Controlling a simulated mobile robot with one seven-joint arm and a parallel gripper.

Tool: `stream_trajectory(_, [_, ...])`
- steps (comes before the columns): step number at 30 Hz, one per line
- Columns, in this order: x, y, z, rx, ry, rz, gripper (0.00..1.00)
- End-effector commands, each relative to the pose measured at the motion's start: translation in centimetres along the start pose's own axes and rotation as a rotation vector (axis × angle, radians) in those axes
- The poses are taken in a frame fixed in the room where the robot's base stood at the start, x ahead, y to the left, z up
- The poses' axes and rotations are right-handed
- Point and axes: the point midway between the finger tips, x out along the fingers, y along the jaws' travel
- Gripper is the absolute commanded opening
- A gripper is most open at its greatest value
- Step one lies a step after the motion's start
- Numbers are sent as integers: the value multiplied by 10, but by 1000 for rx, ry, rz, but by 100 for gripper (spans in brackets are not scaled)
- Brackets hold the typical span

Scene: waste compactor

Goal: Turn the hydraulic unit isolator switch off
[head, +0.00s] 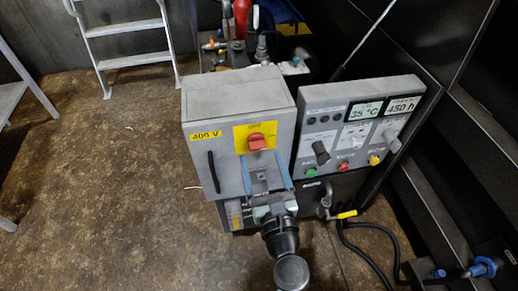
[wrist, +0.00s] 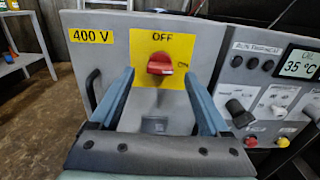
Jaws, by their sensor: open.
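The isolator switch is a red rotary knob (head: 257,142) on a yellow plate (head: 241,133) on the front of a grey 400 V cabinet (head: 235,96). In the wrist view the red knob (wrist: 162,63) lies roughly horizontal, toward the small "ON" mark at its right. "OFF" is printed above it. My gripper (head: 265,163) is open and empty in front of the cabinet, just below the knob in the head view. In the wrist view my gripper (wrist: 162,82) has one blue-grey finger on each side of the knob, and neither visibly touches it.
A control panel (head: 357,125) with displays, knobs and coloured buttons adjoins the cabinet on the right. A black handle (head: 213,172) is on the cabinet's left front. A yellow-handled valve (head: 346,214) and hoses are low at right. The floor (head: 110,200) at left is clear.

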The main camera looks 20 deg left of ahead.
Motion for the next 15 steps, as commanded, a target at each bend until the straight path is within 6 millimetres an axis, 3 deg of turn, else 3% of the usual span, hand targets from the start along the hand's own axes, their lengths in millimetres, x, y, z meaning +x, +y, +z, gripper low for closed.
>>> stream_trajectory(6, [31,0,0,-2,0,2,80])
stream_trajectory(15, [41,0,0,-2,1,-1,80])
